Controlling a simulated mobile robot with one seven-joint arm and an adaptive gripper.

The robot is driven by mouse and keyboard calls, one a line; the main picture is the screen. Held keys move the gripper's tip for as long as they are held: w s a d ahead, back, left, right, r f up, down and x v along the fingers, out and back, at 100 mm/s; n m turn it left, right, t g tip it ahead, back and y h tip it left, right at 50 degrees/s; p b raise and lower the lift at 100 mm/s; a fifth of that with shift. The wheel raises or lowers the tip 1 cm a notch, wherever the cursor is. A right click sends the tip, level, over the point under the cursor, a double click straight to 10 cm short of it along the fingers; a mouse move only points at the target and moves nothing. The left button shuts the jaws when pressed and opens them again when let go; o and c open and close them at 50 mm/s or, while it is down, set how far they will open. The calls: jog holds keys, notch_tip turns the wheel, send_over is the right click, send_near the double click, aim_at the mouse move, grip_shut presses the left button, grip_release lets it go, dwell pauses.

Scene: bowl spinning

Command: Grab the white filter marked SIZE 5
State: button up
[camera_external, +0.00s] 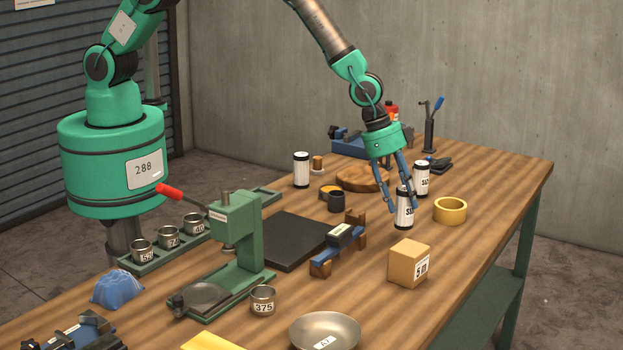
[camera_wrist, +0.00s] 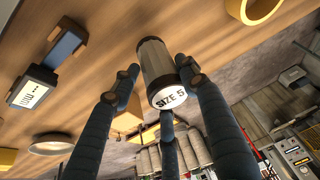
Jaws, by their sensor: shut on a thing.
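The white filter marked SIZE 5 (camera_external: 404,214) is a white cylinder with dark end bands, seen between my fingers on the right half of the table. In the wrist view the filter (camera_wrist: 158,75) shows its round white end with the words SIZE 5. My gripper (camera_external: 403,205) has blue fingers and is shut on this filter; in the wrist view fingertips press on both sides of it. The filter looks upright in the external view; I cannot tell whether its base touches the table. A second similar white filter (camera_external: 422,178) stands just behind it to the right.
A yellow ring (camera_external: 450,210) lies close to the right, and a cardboard box (camera_external: 409,263) stands in front. A third white cylinder (camera_external: 301,170) stands further left. A wooden disc (camera_external: 362,177) and a blue tray (camera_external: 352,148) are behind. A green press (camera_external: 236,240) stands at left.

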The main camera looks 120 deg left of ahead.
jog(key=shift+s+d+r, duration=0.1)
jog(key=shift+s+d, duration=0.05)
jog(key=shift+s, duration=0.5)
jog(key=shift+s+d+r, duration=0.1)
jog(key=shift+s+d, duration=0.1)
jog(key=shift+s, duration=0.5)
jog(key=shift+s+d+r, duration=0.1)
jog(key=shift+s+d, duration=0.05)
jog(key=shift+s, duration=0.5)
